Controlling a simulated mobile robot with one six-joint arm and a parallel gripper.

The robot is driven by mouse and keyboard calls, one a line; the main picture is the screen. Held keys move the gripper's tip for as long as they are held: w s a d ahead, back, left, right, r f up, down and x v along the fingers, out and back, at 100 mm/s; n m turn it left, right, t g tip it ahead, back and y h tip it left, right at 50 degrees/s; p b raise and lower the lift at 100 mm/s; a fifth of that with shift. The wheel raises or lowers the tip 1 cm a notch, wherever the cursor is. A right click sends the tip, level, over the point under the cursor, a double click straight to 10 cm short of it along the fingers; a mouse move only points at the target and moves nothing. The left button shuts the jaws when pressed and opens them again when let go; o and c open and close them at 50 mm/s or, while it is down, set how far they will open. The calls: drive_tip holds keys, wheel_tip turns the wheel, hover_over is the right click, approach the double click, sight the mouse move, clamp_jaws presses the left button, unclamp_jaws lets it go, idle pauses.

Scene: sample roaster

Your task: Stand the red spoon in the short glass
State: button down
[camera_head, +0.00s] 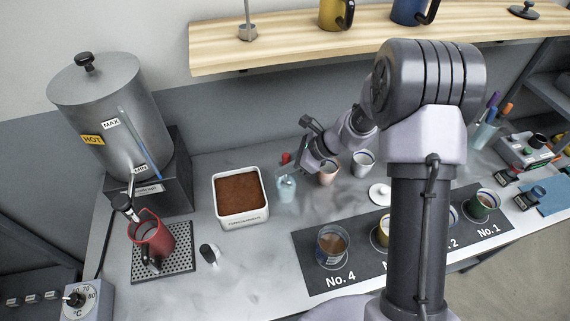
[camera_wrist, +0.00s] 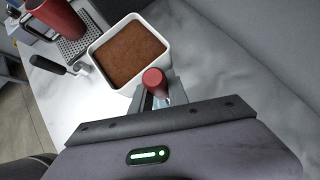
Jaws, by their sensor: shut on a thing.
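The red spoon (camera_head: 286,157) shows as a red handle end just above my gripper in the head view. In the wrist view its round red end (camera_wrist: 154,80) stands between the fingers, pointing toward the camera. My gripper (camera_head: 290,171) is shut on it. The short glass (camera_head: 286,191), pale blue and see-through, stands on the counter directly below the fingertips, right of the white tub. The spoon's lower part is hidden or too small to make out, so I cannot tell whether it is inside the glass. The glass is not clearly visible in the wrist view.
A white tub of brown grounds (camera_head: 240,214) stands close left of the glass. Two cups, one pinkish (camera_head: 327,172) and one pale (camera_head: 362,163), stand to its right. A red pitcher (camera_head: 150,238) sits on a drip grid. A dark mat (camera_head: 312,280) with numbered cups lies in front.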

wheel_tip(320, 180, down, 2)
drive_tip(key=shift+f+b, duration=0.1)
drive_tip(key=shift+b, duration=0.5)
drive_tip(key=c, duration=1.2)
unclamp_jaws()
drive_tip(key=p+v, duration=0.5)
drive_tip(key=v, duration=1.2)
drive_tip(key=shift+d+r, duration=0.15)
drive_tip(key=shift+r, duration=0.15)
